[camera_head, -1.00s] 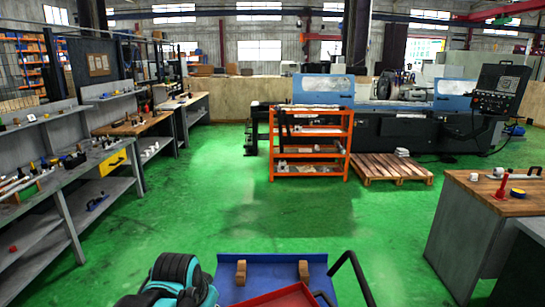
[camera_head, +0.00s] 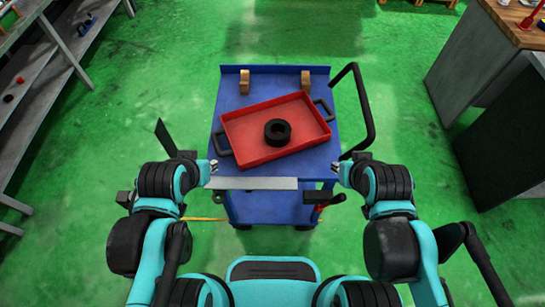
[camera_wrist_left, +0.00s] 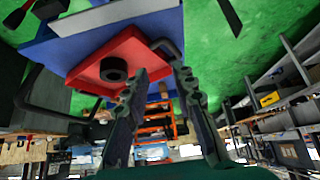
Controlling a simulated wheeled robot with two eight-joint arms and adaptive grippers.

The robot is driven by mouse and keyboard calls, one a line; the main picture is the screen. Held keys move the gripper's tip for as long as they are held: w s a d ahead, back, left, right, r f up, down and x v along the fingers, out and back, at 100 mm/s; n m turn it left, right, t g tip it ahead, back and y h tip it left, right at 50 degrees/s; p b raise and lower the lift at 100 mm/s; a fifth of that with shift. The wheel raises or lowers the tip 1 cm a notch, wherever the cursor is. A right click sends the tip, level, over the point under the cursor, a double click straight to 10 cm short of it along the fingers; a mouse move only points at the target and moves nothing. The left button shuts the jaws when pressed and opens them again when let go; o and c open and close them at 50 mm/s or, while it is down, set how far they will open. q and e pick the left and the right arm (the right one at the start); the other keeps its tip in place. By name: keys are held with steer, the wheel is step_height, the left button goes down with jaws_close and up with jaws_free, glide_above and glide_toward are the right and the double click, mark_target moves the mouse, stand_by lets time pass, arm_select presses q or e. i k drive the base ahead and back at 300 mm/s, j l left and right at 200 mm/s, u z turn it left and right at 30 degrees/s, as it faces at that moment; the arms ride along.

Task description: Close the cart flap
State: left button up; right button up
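The blue cart (camera_head: 227,110) stands directly in front of me. A pale grey flat strip (camera_head: 250,183), seemingly the cart flap, runs along its near edge; its hinge is not clear. It also shows at the top of the left wrist view (camera_wrist_left: 100,15). My left gripper (camera_head: 213,167) is by the cart's near left corner, just above the strip's left end. In the left wrist view its fingers (camera_wrist_left: 162,82) are apart with nothing between them. My right gripper (camera_head: 341,170) is by the near right corner, right of the strip; its fingers are too small to read.
A red tray (camera_head: 240,130) with black handles lies askew on the cart and holds a black ring (camera_head: 277,133). Two brown blocks (camera_head: 244,81) (camera_head: 305,79) sit at the far edge. A black push handle (camera_head: 365,105) rises on the right. Shelving stands left, a workbench right.

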mark_target(249, 183)
steer(key=k+l+u, duration=0.3)
steer(key=k, duration=0.4)
steer(key=k+u, duration=0.3)
steer(key=k, duration=0.35)
